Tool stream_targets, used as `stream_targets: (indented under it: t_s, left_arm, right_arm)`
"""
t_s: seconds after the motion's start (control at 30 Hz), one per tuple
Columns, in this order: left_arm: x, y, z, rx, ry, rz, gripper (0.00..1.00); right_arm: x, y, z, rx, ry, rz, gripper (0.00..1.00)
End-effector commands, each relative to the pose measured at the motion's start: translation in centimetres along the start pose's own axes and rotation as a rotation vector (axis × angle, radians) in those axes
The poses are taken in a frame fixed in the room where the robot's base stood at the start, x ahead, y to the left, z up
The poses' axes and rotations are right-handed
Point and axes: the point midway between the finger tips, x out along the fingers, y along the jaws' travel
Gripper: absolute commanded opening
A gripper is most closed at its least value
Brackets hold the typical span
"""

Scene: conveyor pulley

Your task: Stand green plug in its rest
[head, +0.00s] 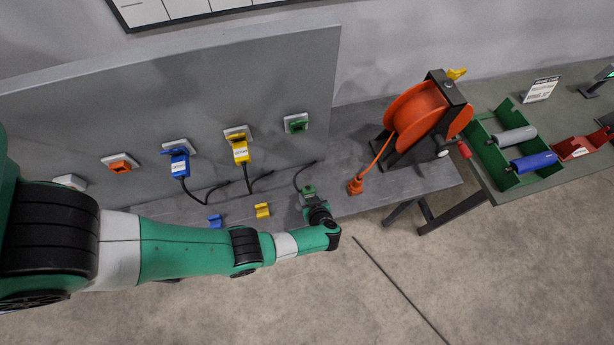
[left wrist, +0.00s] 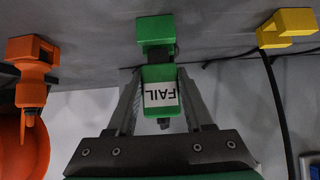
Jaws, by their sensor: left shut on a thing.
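In the left wrist view, my left gripper (left wrist: 160,95) is shut on the green plug (left wrist: 158,75), which carries a white FAIL label. The green rest (left wrist: 155,32) is on the bench just beyond the plug, lined up with it. A dark part shows between plug and rest; I cannot tell if they touch. In the head view my left gripper (head: 313,203) is over the bench's front edge, with green (head: 308,190) at its tip; plug and rest are hard to separate there. My right gripper is not in view.
Blue plug (head: 180,162) and yellow plug (head: 240,152) sit in wall sockets; the green socket (head: 296,123) is empty. A blue rest (head: 215,221) and yellow rest (head: 262,210) stand left of my gripper. An orange plug (head: 355,186) and cable reel (head: 420,115) are right.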

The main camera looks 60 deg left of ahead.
Motion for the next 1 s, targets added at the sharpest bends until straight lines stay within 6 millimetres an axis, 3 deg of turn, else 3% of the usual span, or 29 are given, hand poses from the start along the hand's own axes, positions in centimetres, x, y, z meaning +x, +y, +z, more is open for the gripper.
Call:
stream_targets:
  t_s: [1.0]
  left_arm:
    - [1.0,0.0,1.2,0.0,0.001,0.0,0.0]
  right_arm:
    - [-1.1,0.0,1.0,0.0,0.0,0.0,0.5]
